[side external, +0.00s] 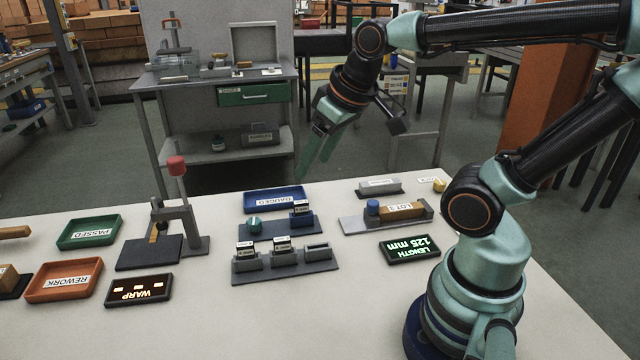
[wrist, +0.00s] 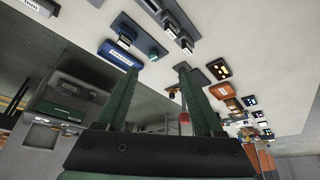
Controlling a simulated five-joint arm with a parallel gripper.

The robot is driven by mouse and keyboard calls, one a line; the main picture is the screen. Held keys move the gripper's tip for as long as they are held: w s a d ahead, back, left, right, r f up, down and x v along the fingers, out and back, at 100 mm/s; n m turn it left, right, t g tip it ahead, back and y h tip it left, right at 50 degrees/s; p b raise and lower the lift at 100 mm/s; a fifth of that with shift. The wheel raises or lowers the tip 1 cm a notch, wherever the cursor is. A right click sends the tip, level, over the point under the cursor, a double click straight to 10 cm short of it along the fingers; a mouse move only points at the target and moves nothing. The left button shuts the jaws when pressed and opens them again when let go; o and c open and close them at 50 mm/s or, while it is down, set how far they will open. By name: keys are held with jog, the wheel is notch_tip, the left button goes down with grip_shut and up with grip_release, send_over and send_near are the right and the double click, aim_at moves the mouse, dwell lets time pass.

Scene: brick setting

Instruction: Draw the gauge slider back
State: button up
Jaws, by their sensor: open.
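The length gauge has a grey base (side external: 352,224) on the right half of the bench in the side external view. A small block with a blue knob (side external: 373,207), which looks like the slider, sits at its left. A tan brick with a white label (side external: 403,210) lies right beside the knob; I cannot tell whether they touch. The display (side external: 410,249) in front reads LENGTH 125 mm in green. My gripper (side external: 316,163) is open and empty, high behind the blue tray, pointing down and apart from the gauge. Its spread fingers show in the wrist view (wrist: 158,72).
A blue GAUGED tray (side external: 274,199) lies left of the gauge. A red-handled press (side external: 177,170), green PASSED tray (side external: 89,232) and orange REWORK tray (side external: 64,280) are further left.

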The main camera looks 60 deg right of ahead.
jog(key=d+f+m+g, duration=0.3)
jog(key=d+f, duration=0.1)
jog(key=d, duration=0.9)
jog(key=m+g, duration=0.2)
jog(key=m, duration=0.1)
send_near(373, 202)
notch_tip(373, 202, down, 9)
jog(key=shift+w, duration=0.1)
jog(key=shift+d, duration=0.1)
grip_shut()
jog(key=shift+r, duration=0.1)
dwell(0.4)
